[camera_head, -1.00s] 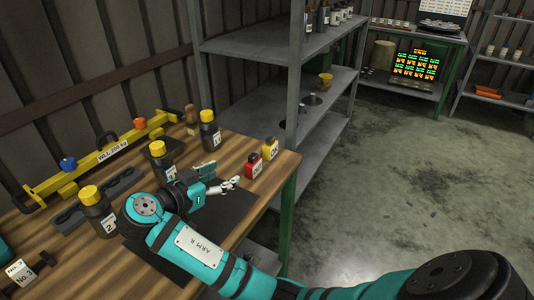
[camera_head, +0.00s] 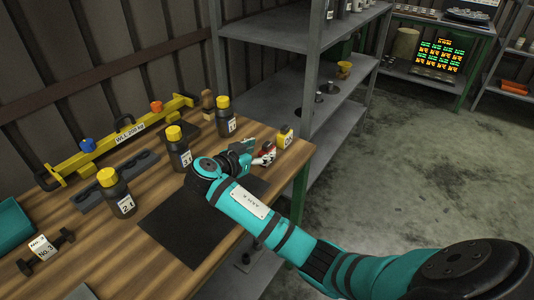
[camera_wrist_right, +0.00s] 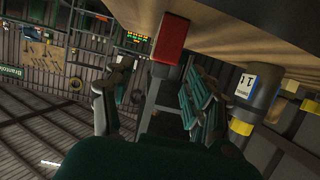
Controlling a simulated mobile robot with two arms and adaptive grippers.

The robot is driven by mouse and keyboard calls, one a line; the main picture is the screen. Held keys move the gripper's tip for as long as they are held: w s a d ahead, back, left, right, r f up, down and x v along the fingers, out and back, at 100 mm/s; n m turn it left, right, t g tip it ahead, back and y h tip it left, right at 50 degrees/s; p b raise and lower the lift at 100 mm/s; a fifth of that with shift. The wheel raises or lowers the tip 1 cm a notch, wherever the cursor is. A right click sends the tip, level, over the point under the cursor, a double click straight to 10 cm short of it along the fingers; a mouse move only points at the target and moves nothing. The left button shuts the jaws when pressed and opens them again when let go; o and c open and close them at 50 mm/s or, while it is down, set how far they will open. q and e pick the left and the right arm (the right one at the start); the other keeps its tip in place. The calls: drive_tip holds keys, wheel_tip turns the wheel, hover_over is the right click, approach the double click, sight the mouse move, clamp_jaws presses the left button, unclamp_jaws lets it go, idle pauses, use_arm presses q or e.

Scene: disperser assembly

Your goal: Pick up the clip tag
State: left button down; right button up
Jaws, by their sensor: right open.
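No object is clearly readable as the clip tag. A small red block (camera_head: 268,148) with a pale label stands near the table's right edge, partly hidden by my right gripper (camera_head: 262,156). The red block also shows in the right wrist view (camera_wrist_right: 171,38), ahead of the open fingers of that gripper (camera_wrist_right: 150,88) and apart from them. A similar yellow block (camera_head: 285,138) stands just beyond the red one. A white "No. 3" label (camera_head: 43,248) sits on a black piece at the table's left. My left gripper is not in view.
Black bottles with yellow caps (camera_head: 117,192), (camera_head: 178,148), (camera_head: 226,116) stand on the wooden table. A yellow lifting beam (camera_head: 120,140) lies behind them. A black mat (camera_head: 185,230) lies below my right arm. Grey shelves (camera_head: 285,85) stand just past the table's right end.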

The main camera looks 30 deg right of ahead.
sight(264, 149)
drive_tip(key=x, duration=0.5)
drive_tip(key=shift+a+p, duration=0.1)
drive_tip(key=shift+p, duration=0.3)
clamp_jaws()
